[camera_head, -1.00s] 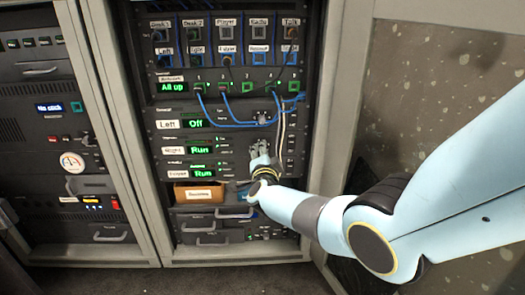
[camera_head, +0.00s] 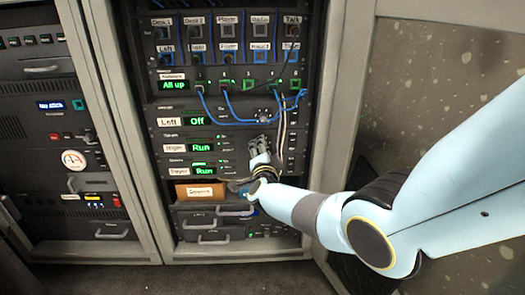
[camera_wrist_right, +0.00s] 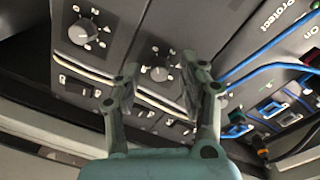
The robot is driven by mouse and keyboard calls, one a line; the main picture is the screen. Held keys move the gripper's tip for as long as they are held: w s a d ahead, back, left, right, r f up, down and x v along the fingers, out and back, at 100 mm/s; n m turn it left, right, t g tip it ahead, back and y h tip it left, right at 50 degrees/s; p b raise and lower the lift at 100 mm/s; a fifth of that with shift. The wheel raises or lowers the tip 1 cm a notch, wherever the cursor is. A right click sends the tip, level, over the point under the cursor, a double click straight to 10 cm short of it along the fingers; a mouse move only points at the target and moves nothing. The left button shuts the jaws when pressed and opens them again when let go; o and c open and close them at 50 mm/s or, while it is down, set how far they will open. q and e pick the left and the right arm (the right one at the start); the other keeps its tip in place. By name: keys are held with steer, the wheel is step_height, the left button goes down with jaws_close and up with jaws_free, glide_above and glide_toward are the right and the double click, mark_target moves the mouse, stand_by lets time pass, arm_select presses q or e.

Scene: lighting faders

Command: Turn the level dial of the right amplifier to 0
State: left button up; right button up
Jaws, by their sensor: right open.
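The right amplifier (camera_head: 167,148) is a dark rack unit labelled Right, with a green display (camera_head: 203,148) reading Run. My right gripper (camera_head: 261,141) is in front of its right part and hides its level dial in the head view. In the right wrist view my gripper (camera_wrist_right: 160,66) is open. A dark round dial (camera_wrist_right: 160,74) with a pale pointer and markings shows between its fingers. I cannot tell whether the fingers touch it, nor read its setting. A second dial (camera_wrist_right: 84,33) shows at upper left. My left gripper is not in view.
The left amplifier (camera_head: 168,122) reads Off, above the right one. Blue cables (camera_head: 235,122) hang above, and pale cables (camera_head: 283,135) run down beside my gripper. An orange-brown labelled box (camera_head: 200,192) sits below. Another rack (camera_head: 60,130) stands at left.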

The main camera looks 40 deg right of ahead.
steer(key=v, duration=1.2)
steer(key=shift+a, duration=0.1)
